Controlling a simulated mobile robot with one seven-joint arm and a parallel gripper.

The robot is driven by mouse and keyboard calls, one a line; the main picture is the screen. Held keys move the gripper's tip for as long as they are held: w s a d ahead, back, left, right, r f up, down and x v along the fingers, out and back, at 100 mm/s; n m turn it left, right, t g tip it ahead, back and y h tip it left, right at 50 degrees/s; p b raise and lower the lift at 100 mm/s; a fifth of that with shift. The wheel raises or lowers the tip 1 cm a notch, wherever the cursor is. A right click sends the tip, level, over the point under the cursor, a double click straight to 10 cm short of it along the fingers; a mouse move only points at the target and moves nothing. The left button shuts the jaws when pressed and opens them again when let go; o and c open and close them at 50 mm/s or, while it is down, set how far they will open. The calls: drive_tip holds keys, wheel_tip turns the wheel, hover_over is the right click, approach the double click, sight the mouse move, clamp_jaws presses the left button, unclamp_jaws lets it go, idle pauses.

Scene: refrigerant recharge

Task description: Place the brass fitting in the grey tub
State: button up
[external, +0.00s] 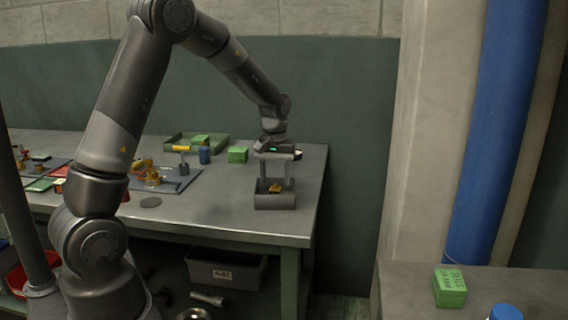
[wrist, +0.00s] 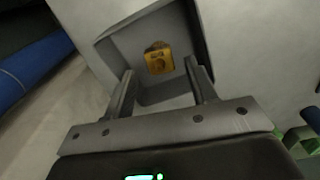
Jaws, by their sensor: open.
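The brass fitting (wrist: 158,59) lies inside the grey tub (wrist: 108,52), on its floor, in the wrist view. In the external view the fitting (external: 275,188) shows just above the rim of the tub (external: 275,202), which stands near the right end of the bench. My gripper (external: 275,187) points down over the tub. In the wrist view my gripper (wrist: 160,80) has its two fingers spread apart, with the fitting beyond and between their tips. I see no finger touching the fitting. Part of the tub's near side is hidden behind the fingers and palm.
Green boxes (external: 238,154), a blue cylinder (external: 204,156) and a green tray (external: 172,143) stand behind, to the left. A dark mat (external: 176,182) holds a yellow-topped tool. The bench (external: 222,207) is clear left of the tub. A blue pipe (external: 497,120) rises at right.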

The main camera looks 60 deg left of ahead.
wheel_tip(320, 180, up, 9)
drive_tip(key=s+d+r+m+t, duration=0.1)
drive_tip(key=s+d+r+m, duration=0.1)
drive_tip(key=s+d+r, duration=0.4)
drive_tip(key=s+d+r+m+t, duration=0.2)
drive_tip(key=s+d+m, duration=0.1)
drive_tip(key=s, duration=0.7)
drive_tip(key=s+d+r+m+t, duration=0.1)
drive_tip(key=s+d+m, duration=0.3)
drive_tip(key=s, duration=0.7)
drive_tip(key=shift+d+r+t, duration=0.35)
drive_tip(key=shift+d+t, duration=0.45)
drive_tip(key=shift+d, duration=0.3)
